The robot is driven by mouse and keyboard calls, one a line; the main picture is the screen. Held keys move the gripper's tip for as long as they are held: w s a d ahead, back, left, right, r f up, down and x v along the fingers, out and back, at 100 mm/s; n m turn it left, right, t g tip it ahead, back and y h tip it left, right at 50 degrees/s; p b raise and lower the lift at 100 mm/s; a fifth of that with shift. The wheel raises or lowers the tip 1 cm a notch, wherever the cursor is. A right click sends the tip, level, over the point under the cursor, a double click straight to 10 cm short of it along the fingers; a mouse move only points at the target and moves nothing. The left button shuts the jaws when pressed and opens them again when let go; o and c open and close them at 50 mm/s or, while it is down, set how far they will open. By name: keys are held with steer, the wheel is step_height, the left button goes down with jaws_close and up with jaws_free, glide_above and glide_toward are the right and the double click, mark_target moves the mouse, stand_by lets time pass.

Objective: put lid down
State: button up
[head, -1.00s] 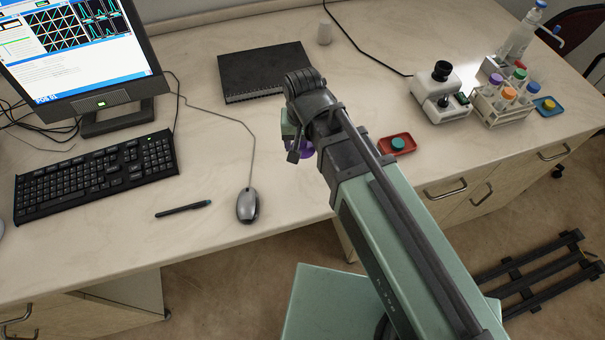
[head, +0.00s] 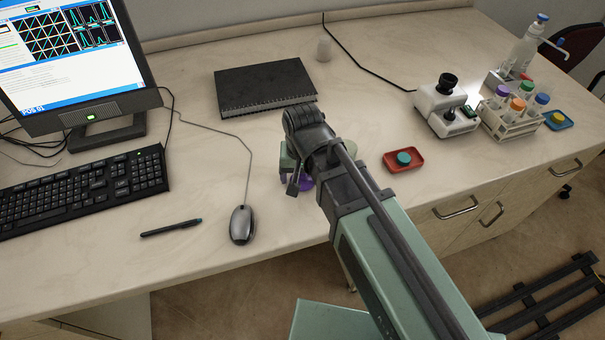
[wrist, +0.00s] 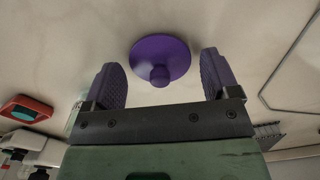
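The purple lid (wrist: 160,60), a flat disc with a small round knob, shows in the wrist view. It appears to lie knob up on the pale bench top. My gripper (wrist: 163,80) is open, with one purple finger on each side of the lid's knob and visible gaps to both. It holds nothing. In the head view my gripper (head: 302,188) is low over the bench near its front edge, right of the mouse. My arm hides most of it there, and the purple of lid and fingers is hard to separate.
A red tray (head: 390,165) with a teal cap lies right of my arm. A black notebook (head: 262,86) lies behind, and the mouse (head: 241,225) and a pen (head: 171,228) lie left. A white instrument (head: 445,108) and a tube rack (head: 512,127) stand at the right.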

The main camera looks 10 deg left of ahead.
steer(key=shift+o, duration=0.4)
step_height(320, 180, up, 12)
steer(key=p, duration=1.2)
steer(key=shift+r, duration=0.2)
steer(key=w+d+m, duration=0.1)
steer(key=d+m, duration=0.1)
steer(key=d, duration=2.5)
steer(key=shift+w+d, duration=0.15)
steer(key=shift+w, duration=0.1)
